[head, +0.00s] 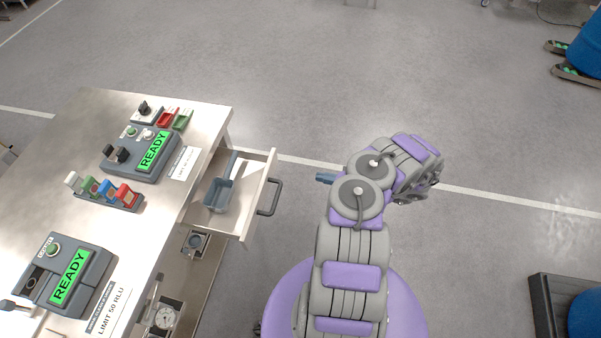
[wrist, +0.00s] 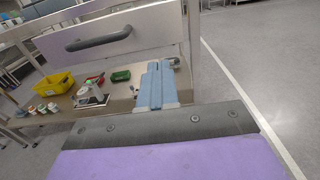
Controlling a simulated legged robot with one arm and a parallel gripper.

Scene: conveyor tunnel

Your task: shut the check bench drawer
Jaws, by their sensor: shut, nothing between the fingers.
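The check bench drawer (head: 262,175) stands pulled out from the right side of the bench (head: 215,118). A grey-blue scoop (head: 219,193) lies inside it. Its dark bar handle (head: 270,197) is on the drawer front, which also shows in the wrist view (wrist: 140,32) with the handle (wrist: 98,41). My gripper (head: 325,178) is to the right of the drawer front, apart from it, with blue fingers pointing left towards it. In the wrist view my gripper (wrist: 160,68) is shut and empty, below the drawer front and right of the handle in the picture.
Two devices reading READY (head: 145,154) (head: 69,278), coloured holders and small trays stand on the bench top. A lower shelf (wrist: 120,92) holds a yellow bin (wrist: 55,84) and a green tray (wrist: 121,76). A dark-edged container (head: 553,312) is at lower right. The floor right of the drawer is clear.

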